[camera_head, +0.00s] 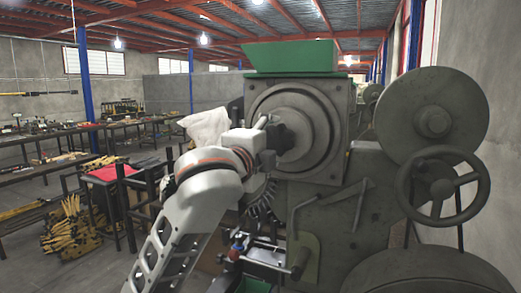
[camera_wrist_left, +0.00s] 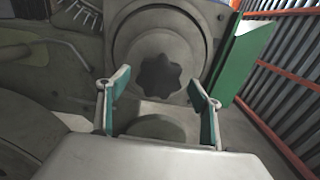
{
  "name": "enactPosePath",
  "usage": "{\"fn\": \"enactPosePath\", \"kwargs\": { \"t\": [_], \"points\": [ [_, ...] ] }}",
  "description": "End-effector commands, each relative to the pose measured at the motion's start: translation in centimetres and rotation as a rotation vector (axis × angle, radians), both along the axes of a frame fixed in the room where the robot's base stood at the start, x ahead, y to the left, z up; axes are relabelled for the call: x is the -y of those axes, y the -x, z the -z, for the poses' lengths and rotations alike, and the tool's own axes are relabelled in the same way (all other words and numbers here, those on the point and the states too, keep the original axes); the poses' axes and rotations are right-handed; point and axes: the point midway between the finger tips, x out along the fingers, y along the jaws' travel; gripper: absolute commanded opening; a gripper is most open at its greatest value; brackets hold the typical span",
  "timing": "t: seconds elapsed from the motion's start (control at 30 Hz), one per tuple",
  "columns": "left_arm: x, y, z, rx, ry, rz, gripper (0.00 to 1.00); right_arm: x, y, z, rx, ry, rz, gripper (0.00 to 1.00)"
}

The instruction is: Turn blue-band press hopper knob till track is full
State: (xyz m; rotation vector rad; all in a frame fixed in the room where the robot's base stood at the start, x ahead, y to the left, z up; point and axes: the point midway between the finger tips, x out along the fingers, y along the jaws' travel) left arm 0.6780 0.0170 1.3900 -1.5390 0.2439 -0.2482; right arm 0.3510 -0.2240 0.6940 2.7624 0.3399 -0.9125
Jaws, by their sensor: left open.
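The press (camera_head: 325,195) is a large grey machine with a green hopper (camera_head: 290,57) on top. Its dark lobed knob (camera_head: 284,137) sits at the centre of a round grey disc; the knob also shows in the left wrist view (camera_wrist_left: 164,76). My left gripper (camera_head: 268,136) is at the knob's left side in the head view. In the left wrist view its two fingers (camera_wrist_left: 158,78) are spread, one on each side of the knob. I cannot tell whether they touch it. The track's fill is not readable, and no blue band is clear. My right gripper is out of view.
A handwheel (camera_head: 443,188) and large round wheels (camera_head: 431,120) stand at the press's right. A lever (camera_head: 300,215) and small fittings lie below the knob. Workbenches (camera_head: 120,135) and a heap of yellow parts (camera_head: 70,230) are to the left.

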Motion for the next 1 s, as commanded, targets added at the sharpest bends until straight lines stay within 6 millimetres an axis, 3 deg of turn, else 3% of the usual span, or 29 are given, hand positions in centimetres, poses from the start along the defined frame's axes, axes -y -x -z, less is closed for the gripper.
{"fn": "enactPosePath", "kwargs": {
  "t": [0.2, 0.43, 0.87, 1.0],
  "points": [
    [-1.3, 4.2, 0.0, 0.000, 0.002, 0.002, 0.65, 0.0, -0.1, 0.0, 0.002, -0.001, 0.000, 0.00],
    [-2.2, 6.9, 0.0, -0.001, 0.003, 0.002, 0.65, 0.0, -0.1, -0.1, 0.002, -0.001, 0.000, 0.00],
    [-2.4, 7.4, 0.1, -0.002, 0.003, 0.000, 0.65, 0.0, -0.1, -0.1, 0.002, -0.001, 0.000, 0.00],
    [-2.7, 6.5, 2.3, -0.046, 0.044, 0.001, 0.65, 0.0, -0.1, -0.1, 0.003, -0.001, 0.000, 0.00]
  ]
}}
